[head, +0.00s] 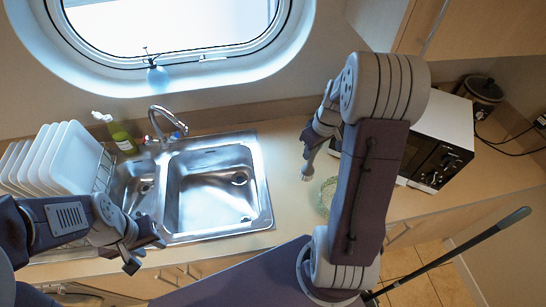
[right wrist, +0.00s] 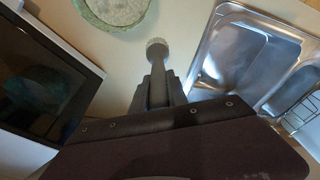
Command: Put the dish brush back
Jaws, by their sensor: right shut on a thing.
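The dish brush (head: 306,172) hangs from my right gripper (head: 318,132) above the counter, to the right of the sink (head: 262,205), with its pale round head down. In the right wrist view the brush head (right wrist: 157,47) sticks out beyond the shut fingers of my right gripper (right wrist: 158,85); part of the handle is hidden between them. A green patterned glass dish (head: 327,194) lies on the counter beside the brush, partly behind my right arm; it also shows in the right wrist view (right wrist: 112,8). My left gripper (head: 146,254) is open and empty at the sink's front left.
The faucet (head: 160,122) rises at the sink's back. A microwave (head: 440,140) stands right of my right arm. Counter between sink and dish is clear.

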